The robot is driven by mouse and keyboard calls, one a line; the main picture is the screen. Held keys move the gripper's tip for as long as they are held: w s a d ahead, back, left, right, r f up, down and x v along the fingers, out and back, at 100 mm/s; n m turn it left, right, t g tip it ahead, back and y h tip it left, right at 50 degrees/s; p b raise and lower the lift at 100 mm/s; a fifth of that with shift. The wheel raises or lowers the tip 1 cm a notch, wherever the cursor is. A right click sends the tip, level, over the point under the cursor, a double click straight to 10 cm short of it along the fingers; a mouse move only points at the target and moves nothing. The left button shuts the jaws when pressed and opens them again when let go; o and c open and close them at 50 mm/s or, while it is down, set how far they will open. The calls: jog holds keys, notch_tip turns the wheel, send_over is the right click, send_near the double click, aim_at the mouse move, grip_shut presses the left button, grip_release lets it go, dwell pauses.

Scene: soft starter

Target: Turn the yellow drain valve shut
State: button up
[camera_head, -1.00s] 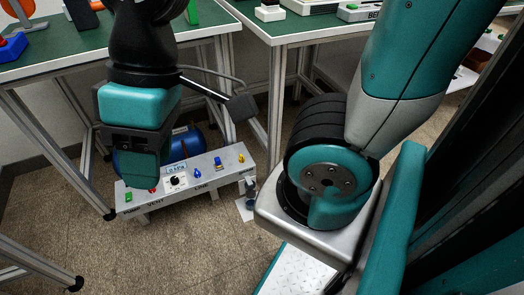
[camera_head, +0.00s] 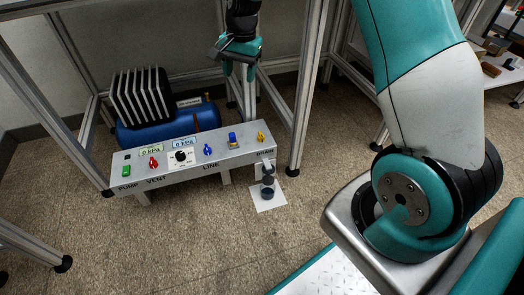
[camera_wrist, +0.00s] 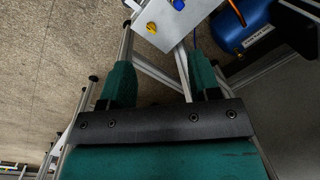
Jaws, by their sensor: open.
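The yellow drain valve (camera_head: 261,136) is a small knob at the right end of the grey panel's (camera_head: 219,155) sloping top. In the wrist view the yellow valve (camera_wrist: 151,27) shows near the top, beyond and between the fingertips. My gripper (camera_head: 240,72) hangs above and behind the panel's right end, apart from the valve. In the wrist view my gripper's two fingers (camera_wrist: 161,75) are spread wide with nothing between them. The valve's exact handle angle is too small to tell.
The panel also carries a green switch (camera_head: 126,171), red knob (camera_head: 153,162), black dial (camera_head: 181,156), blue knob (camera_head: 208,149) and blue switch (camera_head: 232,138). A blue tank (camera_head: 170,124) stands behind.

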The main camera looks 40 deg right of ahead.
aim_at(261, 134)
jog(key=w+d+f+m+h+b, duration=0.1)
jog(key=w+d+f+m+b, duration=0.15)
jog(key=d+f, duration=0.4)
jog(key=w+d+f+m+b, duration=0.2)
jog(key=d+f+m, duration=0.15)
jog(key=f, duration=0.65)
jog(key=shift+g, duration=0.3)
jog(key=f+b, duration=0.6)
jog(key=f, duration=1)
jog(key=shift+a+f+b, duration=0.15)
jog(key=shift+a+b, duration=0.05)
jog(key=shift+b, duration=0.2)
jog(key=c, duration=0.7)
jog(key=shift+c, duration=0.2)
